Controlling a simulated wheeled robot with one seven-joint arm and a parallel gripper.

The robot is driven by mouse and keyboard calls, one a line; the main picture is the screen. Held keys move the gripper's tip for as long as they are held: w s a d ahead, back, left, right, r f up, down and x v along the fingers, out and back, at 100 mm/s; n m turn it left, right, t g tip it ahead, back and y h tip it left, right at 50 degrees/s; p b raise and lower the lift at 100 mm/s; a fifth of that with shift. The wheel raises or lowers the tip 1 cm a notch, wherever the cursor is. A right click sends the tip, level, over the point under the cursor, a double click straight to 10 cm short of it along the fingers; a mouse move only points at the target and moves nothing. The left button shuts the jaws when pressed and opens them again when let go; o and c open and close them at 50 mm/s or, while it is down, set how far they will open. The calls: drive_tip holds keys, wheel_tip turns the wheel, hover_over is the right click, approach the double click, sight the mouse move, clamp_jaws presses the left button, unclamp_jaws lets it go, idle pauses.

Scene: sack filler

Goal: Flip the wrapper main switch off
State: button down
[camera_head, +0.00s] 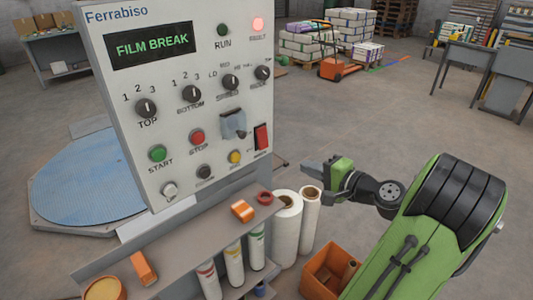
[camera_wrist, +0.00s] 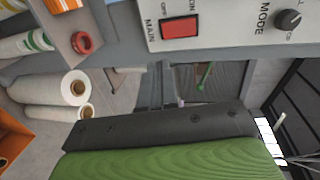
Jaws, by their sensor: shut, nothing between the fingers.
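The red main switch (camera_head: 262,137) is a rocker at the lower right of the grey control panel (camera_head: 215,110). In the wrist view the switch (camera_wrist: 181,29) shows near the top, beside the word MAIN and OFF and ON marks. I cannot tell which way the rocker is tipped. My gripper (camera_head: 309,166) is shut and empty, to the right of the panel and lower than the switch in the head view. It points left and appears apart from the panel. In the wrist view my gripper's dark finger and green body (camera_wrist: 160,130) fill the lower part.
The panel has a FILM BREAK display (camera_head: 152,45), a lit red lamp (camera_head: 257,24), knobs and push buttons. A grey-blue bracket (camera_head: 233,124) sits left of the switch. Below are a shelf (camera_head: 190,232), white film rolls (camera_head: 287,225) and an orange bin (camera_head: 325,268).

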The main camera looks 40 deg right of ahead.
drive_tip(key=shift+s+d+r, duration=0.1)
drive_tip(key=shift+d+r, duration=0.05)
drive_tip(key=b, duration=0.1)
approach(262, 138)
drive_tip(key=w+f, duration=0.5)
drive_tip(key=w, duration=0.1)
drive_tip(key=shift+d, duration=0.4)
